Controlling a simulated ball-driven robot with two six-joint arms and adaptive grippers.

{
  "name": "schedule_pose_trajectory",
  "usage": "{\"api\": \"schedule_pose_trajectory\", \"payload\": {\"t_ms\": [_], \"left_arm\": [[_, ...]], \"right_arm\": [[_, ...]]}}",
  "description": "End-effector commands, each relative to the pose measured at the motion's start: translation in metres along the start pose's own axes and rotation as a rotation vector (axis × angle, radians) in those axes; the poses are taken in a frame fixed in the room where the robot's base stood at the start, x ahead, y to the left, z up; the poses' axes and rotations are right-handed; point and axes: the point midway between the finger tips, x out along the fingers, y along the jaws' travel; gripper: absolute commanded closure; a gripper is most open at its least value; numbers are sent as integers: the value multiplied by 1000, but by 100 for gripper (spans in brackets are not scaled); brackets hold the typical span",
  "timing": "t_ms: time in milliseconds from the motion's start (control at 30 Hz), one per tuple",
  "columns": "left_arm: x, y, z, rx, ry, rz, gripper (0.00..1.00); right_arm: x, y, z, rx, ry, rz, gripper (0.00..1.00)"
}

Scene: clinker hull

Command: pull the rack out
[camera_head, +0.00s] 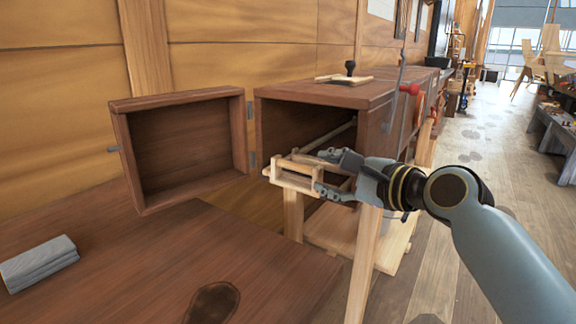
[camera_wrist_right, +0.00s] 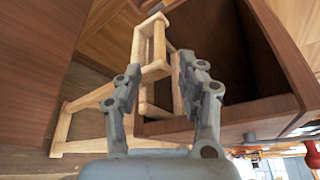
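The rack (camera_head: 292,180) is a pale wooden frame of thin bars, jutting partly out of the open dark wooden cabinet (camera_head: 325,93). A rail (camera_head: 330,138) runs back inside. My right gripper (camera_head: 322,171) reaches in from the right at the rack's outer part. In the wrist view its fingers (camera_wrist_right: 160,68) stand apart on either side of the rack's bars (camera_wrist_right: 176,80). The right finger looks very close to a bar; whether both fingers press on the rack is unclear. The cabinet's deep door (camera_head: 185,150) hangs wide open at left. My left gripper is not in view.
A brown tabletop (camera_head: 120,255) fills the lower left, with a grey block (camera_head: 38,262) on it. A black-knobbed tool (camera_head: 345,76) lies on the cabinet top. Red-handled clamps (camera_head: 410,90) stand at the cabinet's right. Wood floor (camera_head: 500,160) is open farther right.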

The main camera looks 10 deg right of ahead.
Motion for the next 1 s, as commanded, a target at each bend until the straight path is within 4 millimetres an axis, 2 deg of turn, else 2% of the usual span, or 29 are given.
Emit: {"api": "schedule_pose_trajectory", "payload": {"t_ms": [200,433,600,867,1000], "left_arm": [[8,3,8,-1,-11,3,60],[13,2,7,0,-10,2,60],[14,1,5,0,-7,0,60],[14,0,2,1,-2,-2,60],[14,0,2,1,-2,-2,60]], "right_arm": [[45,1,0,1,-1,-1,60],[82,1,-1,-1,1,0,60],[92,1,-1,-3,2,0,60],[93,1,-1,-4,2,0,60],[93,1,-1,-4,2,1,78]]}}
